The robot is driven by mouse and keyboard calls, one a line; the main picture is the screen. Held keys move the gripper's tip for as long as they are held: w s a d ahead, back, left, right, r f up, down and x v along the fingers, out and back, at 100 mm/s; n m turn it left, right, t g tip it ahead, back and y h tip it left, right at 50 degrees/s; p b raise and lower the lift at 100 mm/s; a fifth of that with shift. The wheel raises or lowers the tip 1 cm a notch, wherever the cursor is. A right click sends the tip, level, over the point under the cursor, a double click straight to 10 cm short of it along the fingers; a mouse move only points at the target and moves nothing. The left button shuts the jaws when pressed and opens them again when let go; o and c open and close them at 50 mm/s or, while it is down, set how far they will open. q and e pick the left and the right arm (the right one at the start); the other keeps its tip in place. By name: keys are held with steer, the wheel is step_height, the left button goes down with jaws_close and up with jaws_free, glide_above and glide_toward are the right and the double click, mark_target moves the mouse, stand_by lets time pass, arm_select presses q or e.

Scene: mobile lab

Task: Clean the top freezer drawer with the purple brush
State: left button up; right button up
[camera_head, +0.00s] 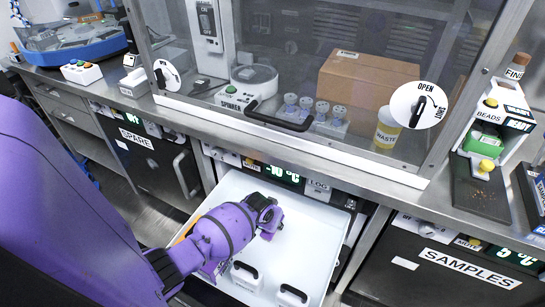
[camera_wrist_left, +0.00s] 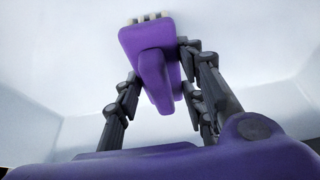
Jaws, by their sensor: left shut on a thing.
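The open white freezer drawer (camera_head: 318,232) slides out below the counter, under a green display that appears to read -10 °C. My purple left arm reaches in from the left, and my left gripper (camera_head: 268,216) is over the drawer's inside. In the left wrist view, its dark fingers (camera_wrist_left: 163,75) are shut on the purple brush (camera_wrist_left: 148,42). The brush's pale bristles (camera_wrist_left: 149,18) point away from the wrist, towards the drawer's white surfaces. I cannot tell whether they touch. My right gripper is out of view.
Two white containers with black handles, one on the left (camera_head: 246,275) and one on the right (camera_head: 292,295), are at the drawer's near side. A glass-fronted hood (camera_head: 300,60) stands on the counter above. The SAMPLES unit (camera_head: 450,270) is closed at right.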

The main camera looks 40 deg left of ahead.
arm_select(q)
steer(key=r+p, duration=0.1)
steer(key=r, duration=0.1)
steer(key=r+p, duration=0.3)
steer(key=r, duration=0.1)
steer(key=shift+w, duration=0.3)
steer(key=shift+r+p, duration=0.7)
steer(key=shift+p, duration=0.15)
steer(key=shift+r, duration=0.2)
steer(key=shift+s, duration=0.1)
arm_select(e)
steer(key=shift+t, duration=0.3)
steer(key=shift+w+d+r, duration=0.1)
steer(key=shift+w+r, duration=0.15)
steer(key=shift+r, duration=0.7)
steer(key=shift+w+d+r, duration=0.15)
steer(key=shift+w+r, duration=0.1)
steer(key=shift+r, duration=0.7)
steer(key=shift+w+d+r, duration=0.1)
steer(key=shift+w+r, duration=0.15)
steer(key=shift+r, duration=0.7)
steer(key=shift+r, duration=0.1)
